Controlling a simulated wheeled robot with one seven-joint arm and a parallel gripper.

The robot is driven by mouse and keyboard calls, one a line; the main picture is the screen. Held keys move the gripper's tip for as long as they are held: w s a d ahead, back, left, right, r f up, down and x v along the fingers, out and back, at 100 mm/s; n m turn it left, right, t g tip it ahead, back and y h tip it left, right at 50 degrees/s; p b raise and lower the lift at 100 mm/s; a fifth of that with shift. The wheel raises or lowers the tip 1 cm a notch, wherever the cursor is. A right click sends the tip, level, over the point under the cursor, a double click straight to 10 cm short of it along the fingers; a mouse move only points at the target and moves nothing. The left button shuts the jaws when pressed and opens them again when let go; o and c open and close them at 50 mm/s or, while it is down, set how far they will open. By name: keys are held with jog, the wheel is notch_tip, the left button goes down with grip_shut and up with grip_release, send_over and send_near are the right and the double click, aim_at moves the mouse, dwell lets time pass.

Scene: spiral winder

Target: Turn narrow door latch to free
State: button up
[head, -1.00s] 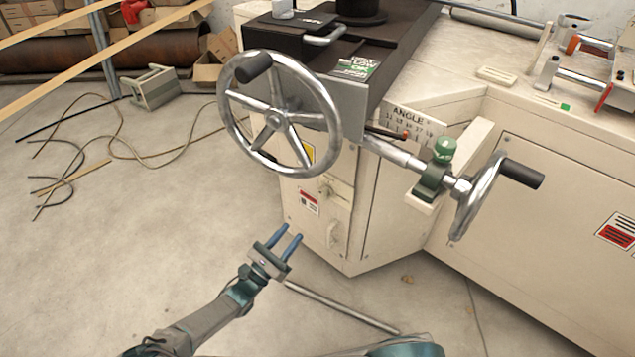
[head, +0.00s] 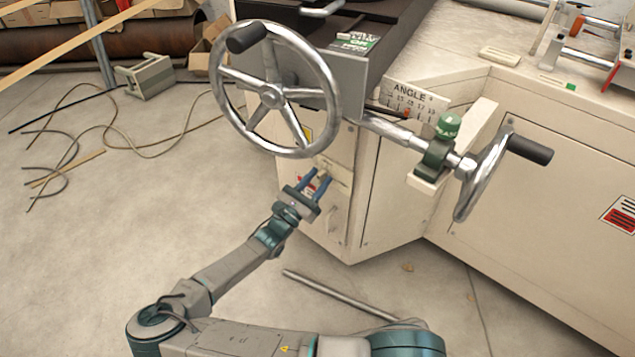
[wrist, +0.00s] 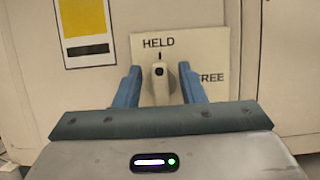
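The narrow door (head: 310,213) is a cream panel under the large handwheel. Its latch (wrist: 160,84) is a small cream knob with a dark spot, pointing up at the word HELD on a label plate (wrist: 205,55). The word FREE is at the right of the plate, partly hidden by a finger. My gripper (wrist: 158,88) is open, with one blue finger on each side of the latch and a gap to it on both sides. In the head view my gripper (head: 317,182) is in front of the door, below the handwheel, and largely covers the latch.
The large spoked handwheel (head: 272,95) hangs just above my gripper. A second handwheel (head: 484,172) sticks out at the right. A door handle (head: 332,225) is below the latch. A metal rod (head: 335,295) lies on the floor; the floor at left is mostly open.

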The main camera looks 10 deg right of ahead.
jog(key=c, duration=0.6)
jog(key=shift+c, duration=0.2)
jog(key=shift+m, duration=0.4)
jog(key=m+g+h+p, duration=0.1)
jog(key=m, duration=0.1)
jog(key=shift+r+m+g+p, duration=0.15)
jog(key=shift+m+g+p, duration=0.15)
jog(key=shift+p, duration=0.1)
jog(key=m+g+p, duration=0.1)
jog(key=m, duration=0.2)
jog(key=m+g+p, duration=0.1)
jog(key=m+g, duration=0.1)
jog(key=m, duration=0.1)
jog(key=shift+s+d+h, duration=0.1)
jog(key=shift+h, duration=0.3)
jog(key=m+g, duration=0.1)
jog(key=m, duration=0.1)
jog(key=m+g+p, duration=0.1)
jog(key=m, duration=0.1)
jog(key=m+g, duration=0.1)
jog(key=m, duration=0.2)
jog(key=shift+s+f+y+p, duration=0.1)
jog(key=shift+f+y+p, duration=0.15)
jog(key=shift+y+p, duration=0.1)
jog(key=m+y, duration=0.1)
jog(key=m, duration=0.2)
jog(key=m+g+y+p, duration=0.1)
jog(key=m, duration=0.1)
jog(key=shift+f+m, duration=0.2)
jog(key=shift+m, duration=0.2)
